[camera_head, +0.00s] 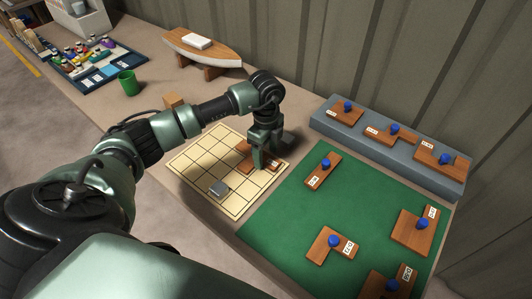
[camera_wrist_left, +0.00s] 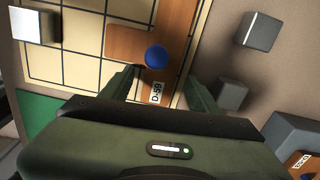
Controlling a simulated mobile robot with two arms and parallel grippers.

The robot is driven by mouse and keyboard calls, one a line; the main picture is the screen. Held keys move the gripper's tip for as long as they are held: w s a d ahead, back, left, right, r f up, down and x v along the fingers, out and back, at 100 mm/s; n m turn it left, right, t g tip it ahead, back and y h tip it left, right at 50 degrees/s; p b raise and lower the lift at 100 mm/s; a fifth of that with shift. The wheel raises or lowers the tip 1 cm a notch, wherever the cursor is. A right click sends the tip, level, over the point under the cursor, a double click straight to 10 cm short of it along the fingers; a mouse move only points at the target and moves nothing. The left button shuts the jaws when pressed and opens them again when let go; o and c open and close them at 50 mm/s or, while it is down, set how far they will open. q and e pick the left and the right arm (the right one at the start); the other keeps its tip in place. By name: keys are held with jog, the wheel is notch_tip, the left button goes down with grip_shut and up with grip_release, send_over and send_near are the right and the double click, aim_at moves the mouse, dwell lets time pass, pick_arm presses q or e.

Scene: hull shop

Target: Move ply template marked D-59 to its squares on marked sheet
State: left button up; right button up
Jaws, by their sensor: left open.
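The wooden ply template D-59 (camera_head: 243,154) lies on the cream gridded sheet (camera_head: 237,205), partly hidden by my left gripper in the head view. In the left wrist view the template (camera_wrist_left: 125,43) shows its blue knob (camera_wrist_left: 156,56) and its D-59 label (camera_wrist_left: 156,92). It looks flat on the sheet's squares (camera_wrist_left: 83,38). My left gripper (camera_head: 265,160) is open above it. In the wrist view its fingers (camera_wrist_left: 162,88) stand apart on either side of the label, with the knob just beyond them. My right gripper is not in view.
A grey block (camera_head: 218,188) sits on the sheet. Other grey blocks (camera_wrist_left: 260,31) stand off the sheet's edge. A green mat (camera_head: 290,225) holds several knobbed templates, and a grey rack (camera_head: 440,181) holds more. A green cup (camera_head: 128,83) and boat model (camera_head: 203,48) stand behind.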

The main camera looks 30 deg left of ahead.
pick_arm(q)
notch_tip(320, 180, up, 12)
jog(key=b, duration=0.1)
jog(key=shift+b, duration=0.4)
jog(key=shift+f, duration=0.15)
dwell(1.2)
